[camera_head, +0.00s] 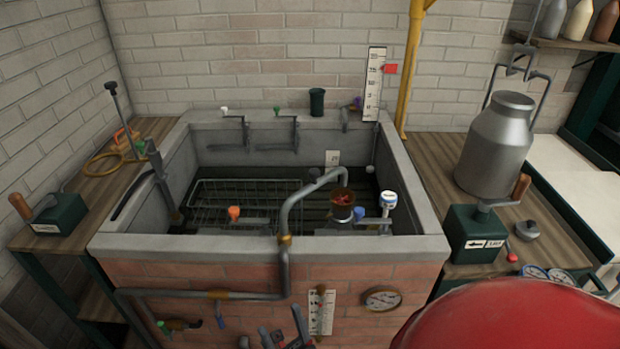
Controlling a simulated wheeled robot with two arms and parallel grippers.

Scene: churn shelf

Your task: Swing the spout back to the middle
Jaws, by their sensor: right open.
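The spout (297,200) is a grey bent pipe. It rises from a brass collar (284,240) at the front rim of the sink and arches up, back and to the right. Its outlet end is over or close to a brown cup with reddish contents (343,205), right of the middle of the basin. I cannot tell whether they touch. My right gripper (284,338) shows as dark fingers at the bottom edge, low in front of the brick face. It is open, below the spout and apart from it. My left gripper is not in view.
The stone sink (420,243) holds a wire rack (240,200), with several small taps around it. A white-capped item (388,203) stands right of the cup. A metal churn (497,145) and green crank box (475,235) stand right. A pressure gauge (382,299) is on the front.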

